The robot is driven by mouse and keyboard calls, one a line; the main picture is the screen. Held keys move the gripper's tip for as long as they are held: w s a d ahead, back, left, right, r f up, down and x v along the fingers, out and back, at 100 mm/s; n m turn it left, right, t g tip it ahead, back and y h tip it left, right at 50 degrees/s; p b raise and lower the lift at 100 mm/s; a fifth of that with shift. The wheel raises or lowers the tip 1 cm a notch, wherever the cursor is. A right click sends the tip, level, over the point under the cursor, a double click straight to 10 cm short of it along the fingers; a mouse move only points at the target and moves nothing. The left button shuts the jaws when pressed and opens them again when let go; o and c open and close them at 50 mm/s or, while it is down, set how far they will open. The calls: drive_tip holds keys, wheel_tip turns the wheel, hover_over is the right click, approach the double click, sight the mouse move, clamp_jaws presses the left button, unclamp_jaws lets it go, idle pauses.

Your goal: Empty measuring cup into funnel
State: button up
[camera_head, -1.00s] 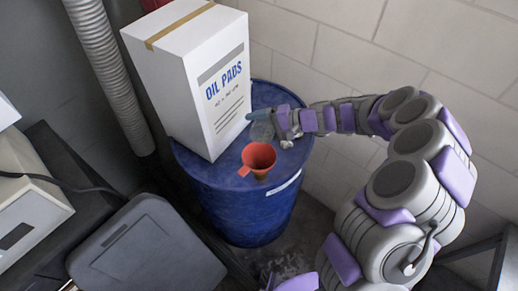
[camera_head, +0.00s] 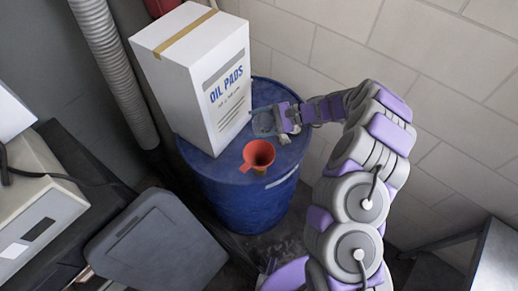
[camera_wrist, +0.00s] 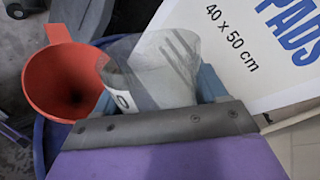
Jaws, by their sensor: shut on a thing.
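The orange-red funnel (camera_head: 258,155) stands upright on top of the blue drum (camera_head: 243,195), near its front edge. Its open mouth also shows at the left of the wrist view (camera_wrist: 65,80). The clear measuring cup (camera_head: 264,121) is in my gripper (camera_head: 280,119), behind the funnel and to its right. In the wrist view the cup (camera_wrist: 155,70) is between blue fingertips, close beside the funnel's rim but not over its mouth. My gripper is shut on the cup. What the cup holds cannot be made out.
A tall white oil pads box (camera_head: 195,75) stands on the drum, left of and behind the cup. A grey ribbed hose (camera_head: 108,65) runs down at the left. A grey lidded bin (camera_head: 155,248) is at front left. A block wall (camera_head: 400,50) closes the back.

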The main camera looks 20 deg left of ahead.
sight(262, 121)
drive_tip(key=shift+w+f+m+g+p, duration=0.1)
drive_tip(key=shift+f+m+g+p, duration=0.35)
drive_tip(key=shift+f+m, duration=0.35)
drive_tip(key=shift+w+f+m+g+y, duration=0.25)
drive_tip(key=shift+w+m+g, duration=0.1)
drive_tip(key=shift+w+m, duration=0.15)
drive_tip(key=shift+w+f+m+g+y, duration=0.2)
drive_tip(key=shift+w+m+g+y, duration=0.15)
drive_tip(key=shift+m, duration=0.25)
drive_tip(key=shift+w+a+f+m+g+y+b, duration=0.1)
drive_tip(key=shift+w+f+m+g+y+b, duration=0.1)
drive_tip(key=shift+w+f+m+b, duration=0.3)
drive_tip(key=shift+w+f+m+g+y+b, duration=0.15)
drive_tip(key=shift+w+m+b, duration=0.15)
drive_tip(key=shift+m+b, duration=0.3)
drive_tip(key=shift+m+g+y, duration=0.25)
drive_tip(key=shift+m+g, duration=0.05)
drive_tip(key=shift+m, duration=0.6)
drive_tip(key=shift+w+a+f+b, duration=0.1)
drive_tip(key=shift+w+f+b, duration=0.1)
drive_tip(key=shift+f+b, duration=0.8)
drive_tip(key=shift+w+f+b, duration=0.2)
drive_tip(key=shift+f+b, duration=0.45)
drive_tip(key=shift+f, duration=0.55)
